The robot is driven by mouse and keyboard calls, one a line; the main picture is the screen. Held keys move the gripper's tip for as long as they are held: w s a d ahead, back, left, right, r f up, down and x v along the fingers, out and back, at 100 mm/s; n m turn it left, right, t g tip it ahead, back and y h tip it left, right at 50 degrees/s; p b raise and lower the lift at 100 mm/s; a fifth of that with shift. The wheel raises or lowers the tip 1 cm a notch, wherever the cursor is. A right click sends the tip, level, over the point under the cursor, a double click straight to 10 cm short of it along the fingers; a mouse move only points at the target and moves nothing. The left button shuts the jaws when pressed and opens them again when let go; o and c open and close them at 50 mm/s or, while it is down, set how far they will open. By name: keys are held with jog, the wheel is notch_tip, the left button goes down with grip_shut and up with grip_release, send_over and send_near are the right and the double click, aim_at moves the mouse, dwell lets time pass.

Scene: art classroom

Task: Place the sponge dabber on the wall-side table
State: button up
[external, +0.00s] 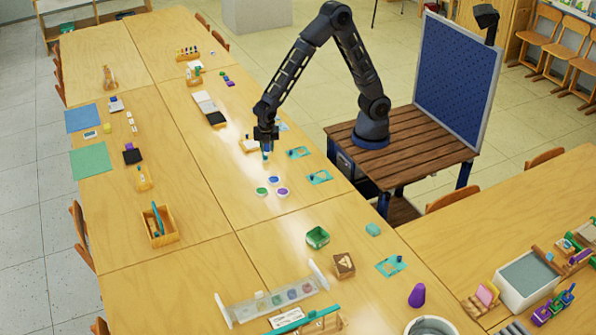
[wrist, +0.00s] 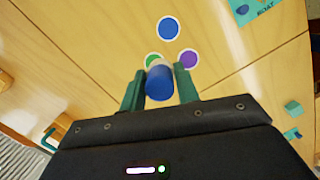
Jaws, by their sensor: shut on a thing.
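My gripper (external: 266,143) is above the long light-wood table (external: 215,165), near its right edge. In the wrist view, its two green fingers (wrist: 159,84) are shut on a short cylinder with a blue end and a pale part, which looks like the sponge dabber (wrist: 159,82). In the external view, a small blue piece of the dabber (external: 266,154) shows below the fingers. I cannot tell from these frames which table is the wall-side table; another wooden table (external: 535,190) stands at the right.
Teal cards (external: 320,177) lie nearby. A white tub (external: 527,277) and small colored items crowd the right table. A clear rack (external: 272,302) stands at the front.

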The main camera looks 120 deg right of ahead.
aim_at(260, 171)
jog(key=d+m, duration=0.4)
jog(key=d, duration=0.9)
jog(key=shift+g, duration=0.3)
jog(key=f, duration=2)
jog(key=shift+s, duration=0.35)
jog(key=o, duration=0.9)
jog(key=shift+o, duration=0.2)
